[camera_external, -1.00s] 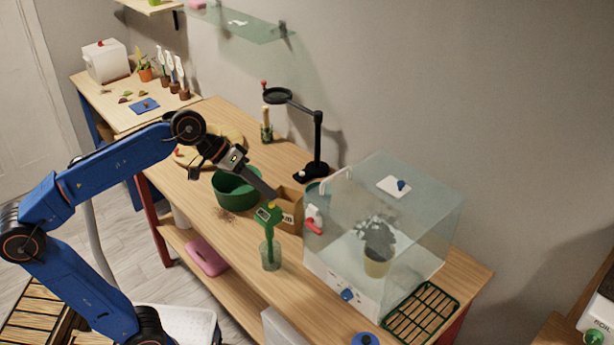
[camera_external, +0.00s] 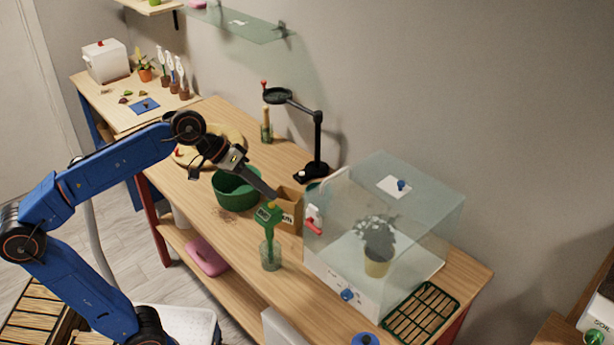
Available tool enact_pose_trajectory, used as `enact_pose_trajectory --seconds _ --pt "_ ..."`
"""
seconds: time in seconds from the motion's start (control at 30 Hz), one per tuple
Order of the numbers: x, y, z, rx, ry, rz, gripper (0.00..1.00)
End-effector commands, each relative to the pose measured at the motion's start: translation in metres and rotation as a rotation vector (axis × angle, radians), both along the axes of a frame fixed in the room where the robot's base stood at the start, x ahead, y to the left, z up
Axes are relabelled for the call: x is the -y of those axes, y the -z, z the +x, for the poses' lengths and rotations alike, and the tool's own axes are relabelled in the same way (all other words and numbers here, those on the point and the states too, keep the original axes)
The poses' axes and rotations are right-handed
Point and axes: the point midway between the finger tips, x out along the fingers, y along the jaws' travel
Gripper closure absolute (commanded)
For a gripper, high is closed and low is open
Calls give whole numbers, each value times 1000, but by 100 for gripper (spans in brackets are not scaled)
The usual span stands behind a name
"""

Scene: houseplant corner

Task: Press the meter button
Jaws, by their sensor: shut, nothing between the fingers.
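The meter (camera_external: 268,214) is a green device with a square head on a green stem. It stands upright in a clear glass (camera_external: 270,255) near the front edge of the workbench. My gripper (camera_external: 274,195) is shut and empty. Its tip points down and right, at or just above the top of the meter head. I cannot tell whether it touches the meter. The button is too small to make out and may be hidden by the fingertips.
A brown cardboard box (camera_external: 291,218) stands right behind the meter. A dark green pot (camera_external: 233,192) is to its left. A clear glass case (camera_external: 420,225) with a potted plant (camera_external: 377,262) stands to the right. A black stand (camera_external: 318,145) rises behind. The bench front (camera_external: 225,250) is bare.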

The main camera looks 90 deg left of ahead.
Motion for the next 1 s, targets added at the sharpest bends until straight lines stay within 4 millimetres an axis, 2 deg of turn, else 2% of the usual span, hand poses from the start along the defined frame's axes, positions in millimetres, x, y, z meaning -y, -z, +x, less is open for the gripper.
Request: enact_pose_trajectory --seconds 0.47,1.0 --pt "0 0 0 0 0 0 100" --pt "0 9 0 0 0 0 100"
